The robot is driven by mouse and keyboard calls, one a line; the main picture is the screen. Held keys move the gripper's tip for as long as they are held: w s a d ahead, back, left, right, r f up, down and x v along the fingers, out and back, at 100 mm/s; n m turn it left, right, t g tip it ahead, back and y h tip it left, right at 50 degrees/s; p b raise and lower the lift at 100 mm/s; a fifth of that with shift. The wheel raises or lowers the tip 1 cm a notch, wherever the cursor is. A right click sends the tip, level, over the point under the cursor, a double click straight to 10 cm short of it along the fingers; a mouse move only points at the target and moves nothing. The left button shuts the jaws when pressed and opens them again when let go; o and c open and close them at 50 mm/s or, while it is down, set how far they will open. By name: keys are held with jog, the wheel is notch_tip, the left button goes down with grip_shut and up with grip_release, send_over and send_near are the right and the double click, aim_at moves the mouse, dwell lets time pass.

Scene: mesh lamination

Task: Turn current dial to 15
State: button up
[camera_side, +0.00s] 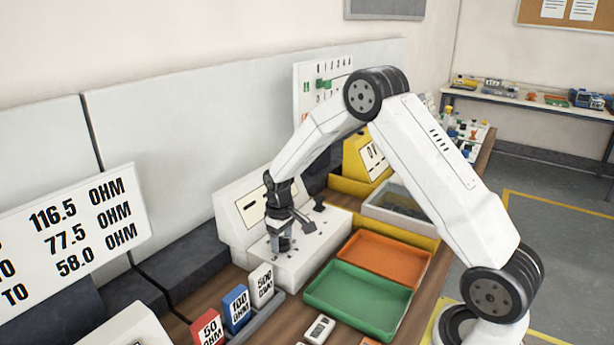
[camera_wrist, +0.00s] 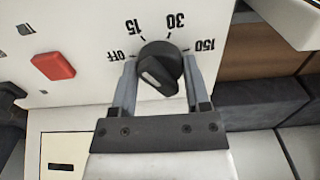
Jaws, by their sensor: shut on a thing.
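The current dial (camera_wrist: 160,62) is a black round knob on a white panel (camera_wrist: 90,20) in the wrist view. The labels OFF, 15, 30 and 150 curve around its far side. A pale mark shows on the knob's near face, but I cannot tell which label the dial points to. My gripper (camera_wrist: 161,84) has one finger on each side of the knob and is shut on it. In the side view my gripper (camera_side: 279,240) reaches down onto the top of the white instrument box (camera_side: 310,262), and the dial is hidden there.
A red button (camera_wrist: 53,66) sits left of the dial. In the side view, green (camera_side: 358,300) and orange (camera_side: 385,260) trays lie right of the box. Red (camera_side: 207,328), blue (camera_side: 236,307) and white (camera_side: 262,285) ohm blocks stand in front. A yellow device (camera_side: 360,160) stands behind.

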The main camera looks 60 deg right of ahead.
aim_at(281, 238)
jog(key=shift+m, duration=0.4)
jog(key=o, duration=1.3)
jog(key=shift+r, duration=0.1)
jog(key=shift+r, duration=3.85)
jog(key=shift+s+a, duration=0.1)
jog(key=s+a+t, duration=0.1)
jog(key=s+a, duration=0.2)
jog(key=s, duration=0.3)
jog(key=s+a, duration=0.4)
jog(key=s, duration=0.2)
jog(key=s+a+n+t, duration=0.1)
jog(key=s+a, duration=0.3)
jog(key=s, duration=0.3)
jog(key=shift+s+a+t, duration=0.1)
jog(key=shift+a+t, duration=0.05)
jog(key=shift+t, duration=0.15)
